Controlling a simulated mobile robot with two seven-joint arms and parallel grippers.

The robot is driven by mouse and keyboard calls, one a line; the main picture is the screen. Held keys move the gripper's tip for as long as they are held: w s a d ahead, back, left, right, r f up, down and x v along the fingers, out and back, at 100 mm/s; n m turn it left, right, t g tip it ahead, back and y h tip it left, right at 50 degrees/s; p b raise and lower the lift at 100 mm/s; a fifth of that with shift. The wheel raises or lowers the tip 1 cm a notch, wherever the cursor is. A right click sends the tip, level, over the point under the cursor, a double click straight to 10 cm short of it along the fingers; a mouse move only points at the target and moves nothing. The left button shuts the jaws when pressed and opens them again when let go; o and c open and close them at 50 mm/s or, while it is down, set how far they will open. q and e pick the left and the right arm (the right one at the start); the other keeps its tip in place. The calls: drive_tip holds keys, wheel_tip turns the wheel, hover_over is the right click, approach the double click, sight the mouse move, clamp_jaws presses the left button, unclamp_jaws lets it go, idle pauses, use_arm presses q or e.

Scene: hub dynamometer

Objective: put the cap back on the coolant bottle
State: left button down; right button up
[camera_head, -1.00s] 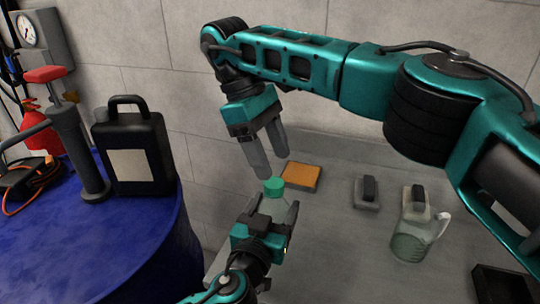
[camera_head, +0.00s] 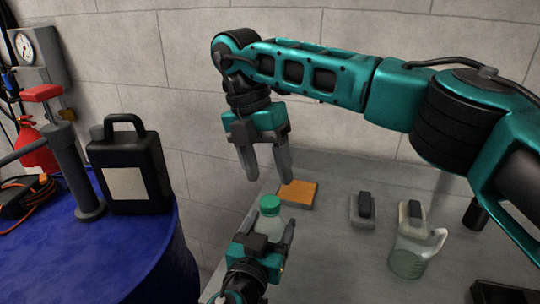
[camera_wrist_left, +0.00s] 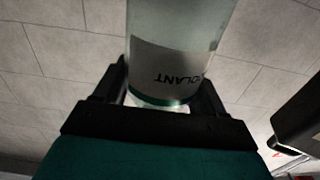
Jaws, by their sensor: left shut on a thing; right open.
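The coolant bottle (camera_head: 284,215), pale and translucent, stands roughly upright in my left gripper (camera_head: 268,238), which is shut on its body. In the left wrist view the bottle (camera_wrist_left: 178,62) shows part of its label, upside down, between the fingers of the left gripper (camera_wrist_left: 165,95). The green cap (camera_head: 270,203) sits at the top of the bottle; I cannot tell whether it is screwed tight. My right gripper (camera_head: 268,176) is open and empty, pointing down just above the cap, with its fingers apart and clear of it.
A grey bench holds an orange-topped block (camera_head: 299,193), a dark-handled block (camera_head: 362,209) and a clear jug (camera_head: 411,261). On the left, a blue drum (camera_head: 100,255) carries a black jerrycan (camera_head: 128,168) and a pump (camera_head: 72,165). A wall stands behind.

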sight(270, 200)
drive_tip(key=n, duration=0.6)
drive_tip(key=shift+d+r+y, duration=0.1)
drive_tip(key=shift+r+y, duration=0.1)
drive_tip(key=shift+y, duration=0.1)
drive_tip(key=n, duration=0.4)
drive_tip(key=shift+r, duration=0.15)
drive_tip(key=n, duration=0.3)
drive_tip(key=shift+r+n+t+y, duration=0.15)
drive_tip(key=shift+n+t+y, duration=0.15)
drive_tip(key=shift+n+y, duration=0.1)
drive_tip(key=n, duration=0.4)
drive_tip(key=shift+s+r, duration=0.15)
drive_tip(key=shift+r, duration=0.05)
drive_tip(key=n, duration=0.3)
drive_tip(key=shift+d+r+n, duration=0.1)
drive_tip(key=shift+r+n, duration=0.05)
drive_tip(key=shift+n, duration=0.25)
drive_tip(key=n, duration=0.3)
drive_tip(key=shift+s+r+n+y, duration=0.2)
drive_tip(key=shift+n+y, duration=0.1)
drive_tip(key=shift+y, duration=0.1)
drive_tip(key=n, duration=0.3)
drive_tip(key=shift+r+n+t, duration=0.15)
drive_tip(key=shift+n+t, duration=0.15)
drive_tip(key=shift+n, duration=0.1)
drive_tip(key=shift+f, duration=4)
